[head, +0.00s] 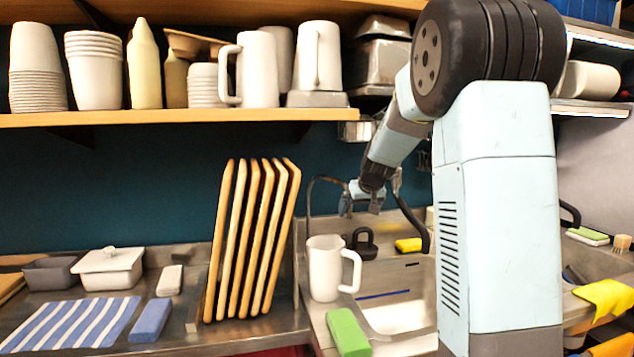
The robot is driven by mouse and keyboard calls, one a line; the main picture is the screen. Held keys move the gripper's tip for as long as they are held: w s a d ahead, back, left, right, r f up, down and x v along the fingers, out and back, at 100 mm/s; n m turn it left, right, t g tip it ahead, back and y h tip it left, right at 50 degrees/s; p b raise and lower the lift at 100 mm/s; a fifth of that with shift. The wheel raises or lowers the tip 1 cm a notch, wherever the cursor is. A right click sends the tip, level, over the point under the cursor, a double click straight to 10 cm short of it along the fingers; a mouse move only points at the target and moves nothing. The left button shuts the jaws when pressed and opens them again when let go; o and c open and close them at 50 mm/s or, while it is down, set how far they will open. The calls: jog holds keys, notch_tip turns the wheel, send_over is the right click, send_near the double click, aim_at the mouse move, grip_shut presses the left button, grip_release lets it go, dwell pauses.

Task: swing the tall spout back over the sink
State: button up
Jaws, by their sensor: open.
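The tall spout (309,195) is a thin dark arched pipe behind the white pitcher, left of the sink (400,317). Its arch bends right toward my gripper (361,208), and its far end is hard to make out there. My gripper is open, pointing down at the back of the sink area, close to the spout's end. I cannot tell whether they touch. My arm column hides the right part of the sink.
A white pitcher (324,268) and a green block (348,332) stand at the sink's left edge. A black fixture (365,244) and yellow sponge (408,245) sit behind the basin. Upright wooden boards (240,240) stand left. A shelf (180,118) with cups hangs above.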

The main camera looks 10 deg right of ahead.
jog(key=shift+d, duration=0.1)
jog(key=w+d, duration=0.5)
jog(key=d, duration=0.4)
jog(key=shift+w, duration=0.25)
dwell(1.0)
jog(key=shift+w+d, duration=0.1)
jog(key=shift+d, duration=0.05)
jog(key=v, duration=0.8)
jog(key=shift+d+r, duration=0.3)
jog(key=shift+r, duration=0.1)
dwell(0.4)
